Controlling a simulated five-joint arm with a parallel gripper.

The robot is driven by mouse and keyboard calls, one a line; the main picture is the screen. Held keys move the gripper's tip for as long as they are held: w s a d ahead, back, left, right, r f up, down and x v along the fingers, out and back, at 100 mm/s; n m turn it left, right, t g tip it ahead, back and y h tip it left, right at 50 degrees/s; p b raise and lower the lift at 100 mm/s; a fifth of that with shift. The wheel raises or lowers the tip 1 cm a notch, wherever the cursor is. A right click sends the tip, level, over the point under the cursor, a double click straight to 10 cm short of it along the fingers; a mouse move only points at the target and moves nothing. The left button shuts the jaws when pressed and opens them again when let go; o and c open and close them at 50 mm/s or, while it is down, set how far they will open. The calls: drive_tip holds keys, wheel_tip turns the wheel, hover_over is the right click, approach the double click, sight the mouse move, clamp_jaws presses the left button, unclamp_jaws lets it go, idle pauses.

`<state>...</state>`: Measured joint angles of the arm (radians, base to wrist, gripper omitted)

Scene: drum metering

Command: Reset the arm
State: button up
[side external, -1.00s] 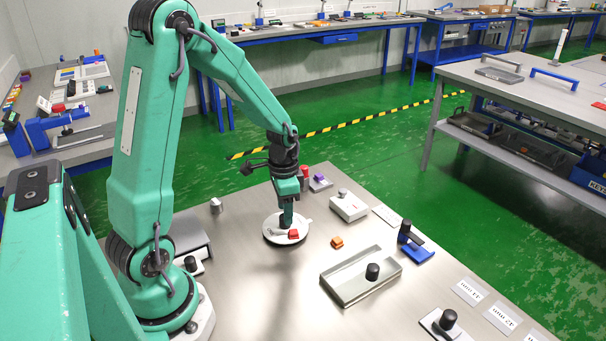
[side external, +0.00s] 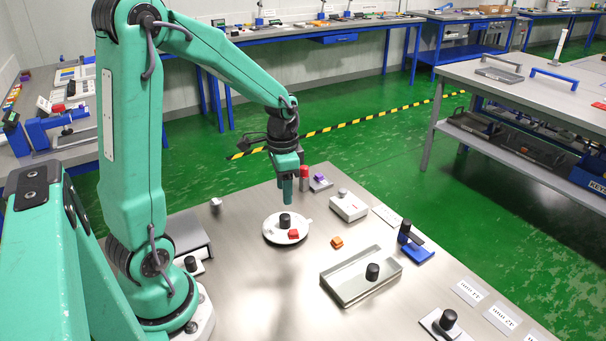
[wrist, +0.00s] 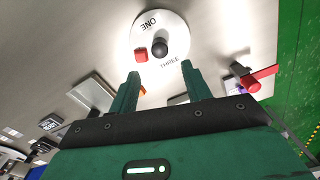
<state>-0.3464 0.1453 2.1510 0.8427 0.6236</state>
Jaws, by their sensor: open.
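My gripper (side external: 289,190) is open and empty, its green fingers pointing down above the white round dial (side external: 270,236). The dial has a black knob (side external: 285,220) at its middle and a red block (side external: 293,234) on its face. A clear gap shows between the fingertips and the knob. In the wrist view my gripper (wrist: 165,80) shows two parted fingers, with the dial (wrist: 178,30) beyond them. The words ONE and THREE can be read on the dial, beside the knob (wrist: 159,47) and the red block (wrist: 141,55).
An orange block (side external: 337,242) lies right of the dial. A grey tray (side external: 335,292) with a black knob (side external: 372,271) is at front right. A red-topped post (side external: 304,176) and a white box (side external: 348,207) stand behind. A blue piece (side external: 417,254) is at the right edge.

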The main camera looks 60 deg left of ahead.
drive_tip(key=s+d+r+n+t, duration=0.3)
drive_tip(key=s+d+r+t, duration=0.2)
drive_tip(key=s+d+r, duration=0.5)
wheel_tip(320, 180, up, 3)
drive_tip(key=shift+s+d+r+t, duration=0.1)
drive_tip(key=shift+s+d+t, duration=0.25)
drive_tip(key=shift+d, duration=0.65)
